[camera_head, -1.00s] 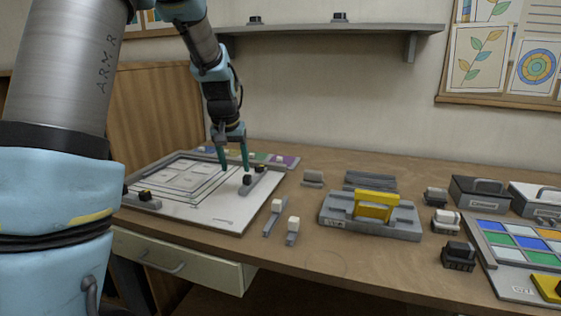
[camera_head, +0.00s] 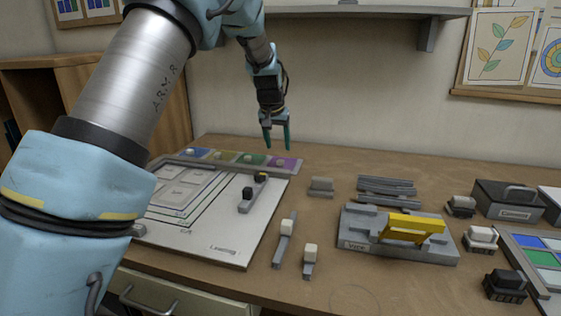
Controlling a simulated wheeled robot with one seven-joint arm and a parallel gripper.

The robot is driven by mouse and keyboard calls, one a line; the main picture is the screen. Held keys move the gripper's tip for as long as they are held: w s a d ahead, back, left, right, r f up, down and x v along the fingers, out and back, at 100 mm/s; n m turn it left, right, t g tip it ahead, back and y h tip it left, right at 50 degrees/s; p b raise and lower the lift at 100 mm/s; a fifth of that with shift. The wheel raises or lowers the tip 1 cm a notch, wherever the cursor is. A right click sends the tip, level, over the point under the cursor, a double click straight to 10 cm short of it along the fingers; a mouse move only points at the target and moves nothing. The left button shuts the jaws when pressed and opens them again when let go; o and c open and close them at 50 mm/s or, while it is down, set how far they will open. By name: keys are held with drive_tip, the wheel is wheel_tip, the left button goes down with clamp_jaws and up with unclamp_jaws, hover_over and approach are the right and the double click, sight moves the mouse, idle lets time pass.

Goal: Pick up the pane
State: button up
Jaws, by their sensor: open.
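Several coloured panes with pale knobs lie in a row along the back of the white board (camera_head: 215,250): a blue pane (camera_head: 194,153), a yellow pane (camera_head: 222,156), a green pane (camera_head: 250,159) and a purple pane (camera_head: 285,163). I cannot tell which one the task means. My gripper (camera_head: 277,146) points down, open and empty, in front of the wall in the picture. Its fingertips appear just above the purple pane, apart from its knob. My arm hides the board's left part.
A grey fixture with a yellow handle (camera_head: 410,230) stands further right. A shelf (camera_head: 370,13) hangs above. Bare table lies at the front middle.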

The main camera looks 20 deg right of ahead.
sight(280, 160)
drive_tip(key=shift+p+x, duration=1.5)
drive_tip(key=shift+x, duration=2.35)
drive_tip(key=shift+w, duration=0.15)
drive_tip(key=shift+c, duration=0.3)
clamp_jaws()
